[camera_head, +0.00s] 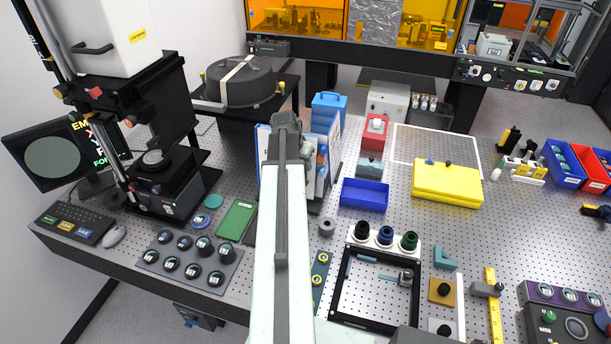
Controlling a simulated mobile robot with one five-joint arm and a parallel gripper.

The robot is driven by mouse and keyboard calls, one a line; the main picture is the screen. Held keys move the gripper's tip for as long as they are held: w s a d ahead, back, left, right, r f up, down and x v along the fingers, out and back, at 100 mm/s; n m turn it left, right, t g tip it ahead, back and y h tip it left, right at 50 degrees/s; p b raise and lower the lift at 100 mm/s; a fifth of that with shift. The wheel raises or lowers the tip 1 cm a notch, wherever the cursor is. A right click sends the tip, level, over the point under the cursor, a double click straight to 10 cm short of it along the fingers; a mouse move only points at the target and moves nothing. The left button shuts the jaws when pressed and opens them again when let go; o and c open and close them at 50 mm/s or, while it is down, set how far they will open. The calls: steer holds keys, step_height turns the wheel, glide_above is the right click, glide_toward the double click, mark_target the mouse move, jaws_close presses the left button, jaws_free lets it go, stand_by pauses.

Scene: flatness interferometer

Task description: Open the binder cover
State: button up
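My arm reaches up the middle of the picture from the bottom edge. My gripper (285,128) is at its far end, dark grey and small; its fingers are not clear enough to show a gap. Just behind and beside it stands a blue-edged white binder-like item (264,148), partly hidden by my arm. White sheets or panels and small blue and red parts show to the right of the wrist. I cannot tell whether my gripper touches any of this, or whether a cover is open. A green flat book-like item (237,219) lies left of my arm.
A microscope-like instrument (165,180) stands at left. A blue tray (364,195), a yellow case (447,183) and a red-topped box (375,130) lie right of my gripper. A black frame (336,285) is nearer. A white-outlined area (425,143) at back right is mostly bare.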

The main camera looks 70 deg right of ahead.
mark_target(306, 178)
steer(key=b+x, duration=0.6)
steer(key=x, duration=0.1)
steer(key=shift+f, duration=0.2)
steer(key=shift+r, duration=0.1)
jaws_close()
stand_by(0.9)
